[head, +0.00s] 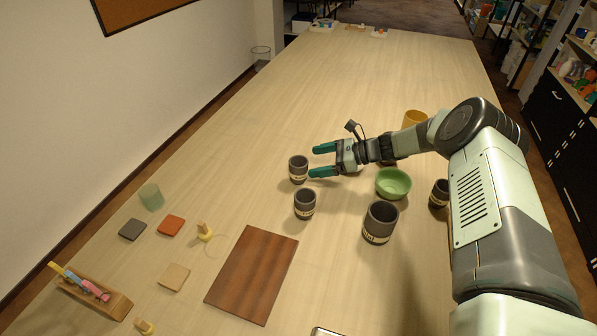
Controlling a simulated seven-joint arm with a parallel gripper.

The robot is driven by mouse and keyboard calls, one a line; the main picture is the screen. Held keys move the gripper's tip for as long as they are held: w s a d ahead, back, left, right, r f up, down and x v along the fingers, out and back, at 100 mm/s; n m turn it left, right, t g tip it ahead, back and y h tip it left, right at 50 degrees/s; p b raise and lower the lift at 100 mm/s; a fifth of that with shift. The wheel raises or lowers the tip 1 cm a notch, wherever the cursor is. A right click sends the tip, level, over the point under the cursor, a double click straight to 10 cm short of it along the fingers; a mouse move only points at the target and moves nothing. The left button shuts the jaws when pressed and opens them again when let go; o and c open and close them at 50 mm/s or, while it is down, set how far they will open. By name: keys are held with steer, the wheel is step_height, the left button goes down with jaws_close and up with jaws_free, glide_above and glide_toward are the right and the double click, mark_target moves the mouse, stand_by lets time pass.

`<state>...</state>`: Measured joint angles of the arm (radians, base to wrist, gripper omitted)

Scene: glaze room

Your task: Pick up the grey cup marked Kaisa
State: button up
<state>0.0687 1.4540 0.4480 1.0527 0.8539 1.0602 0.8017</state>
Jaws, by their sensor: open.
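Several dark grey cups with pale label bands stand upright on the table, and I cannot read the name on any of them. One grey cup (298,172) stands just left of my gripper's fingertips. A second grey cup (305,206) stands a little nearer, below the fingers in the picture. A larger grey cup (380,225) stands to the right, and another grey cup (438,195) is partly hidden by my arm. My gripper (318,160) is open and empty, its green fingers pointing left towards the first cup, apart from it as far as I can tell.
A brown board (252,275) lies in front. The table's far part is mostly clear.

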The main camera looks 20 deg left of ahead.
mark_target(299, 171)
steer(key=x, duration=0.9)
steer(key=shift+w, duration=0.15)
